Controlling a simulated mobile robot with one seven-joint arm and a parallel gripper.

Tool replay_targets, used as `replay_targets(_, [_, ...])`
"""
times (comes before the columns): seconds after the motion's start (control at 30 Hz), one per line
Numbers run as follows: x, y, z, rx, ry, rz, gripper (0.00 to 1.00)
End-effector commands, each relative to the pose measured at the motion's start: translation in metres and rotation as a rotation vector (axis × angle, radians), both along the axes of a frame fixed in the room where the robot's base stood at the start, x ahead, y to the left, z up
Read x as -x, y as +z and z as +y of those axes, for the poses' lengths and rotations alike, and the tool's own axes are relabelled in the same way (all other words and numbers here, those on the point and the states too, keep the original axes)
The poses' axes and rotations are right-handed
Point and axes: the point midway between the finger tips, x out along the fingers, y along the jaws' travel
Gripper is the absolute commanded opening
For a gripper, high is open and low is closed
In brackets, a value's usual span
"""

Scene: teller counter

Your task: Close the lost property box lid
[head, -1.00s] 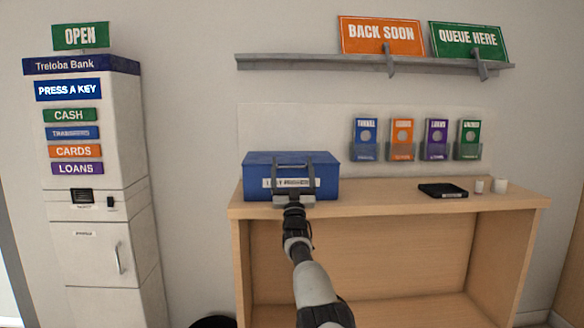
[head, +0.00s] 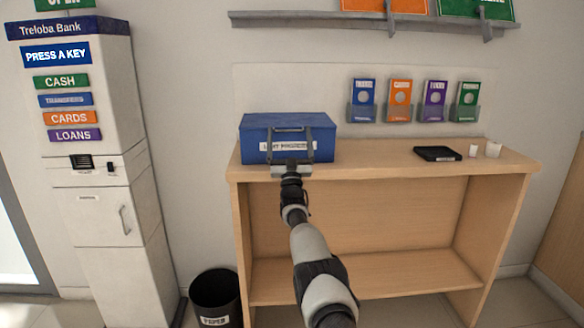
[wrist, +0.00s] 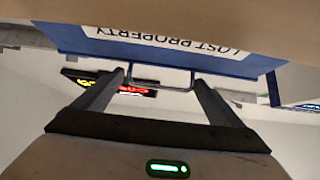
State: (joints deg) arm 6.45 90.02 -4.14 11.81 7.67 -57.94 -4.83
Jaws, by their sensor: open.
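The blue lost property box (head: 255,148) stands at the left end of the wooden counter, its white label on the front. Its lid (head: 262,121) looks down over the box in the head view; I cannot tell if it is fully shut. My gripper (head: 290,130) is open in front of the box, fingers pointing at it and partly covering the label. In the wrist view, the label appears upside down on the box front (wrist: 90,42). A thin grey handle (wrist: 160,87) lies between the spread fingers (wrist: 160,78); contact is unclear.
The counter (head: 370,160) is clear between the box and a black tray (head: 437,153). Leaflet holders (head: 415,112) and a shelf (head: 350,21) are on the wall. A black bin (head: 215,295) stands on the floor.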

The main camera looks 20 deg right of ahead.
Motion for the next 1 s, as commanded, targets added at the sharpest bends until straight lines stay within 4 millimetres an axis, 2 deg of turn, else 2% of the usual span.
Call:
replay_targets(0.03, [0.001, 0.007, 0.000, -0.001, 0.000, 0.004, 0.91])
replay_targets(0.43, [0.017, -0.004, 0.003, 0.000, 0.001, 0.004, 0.91])
replay_targets(0.67, [0.036, -0.025, 0.007, 0.000, 0.001, 0.006, 0.91])
replay_targets(1.0, [0.087, -0.087, 0.016, -0.002, 0.000, 0.009, 0.91])
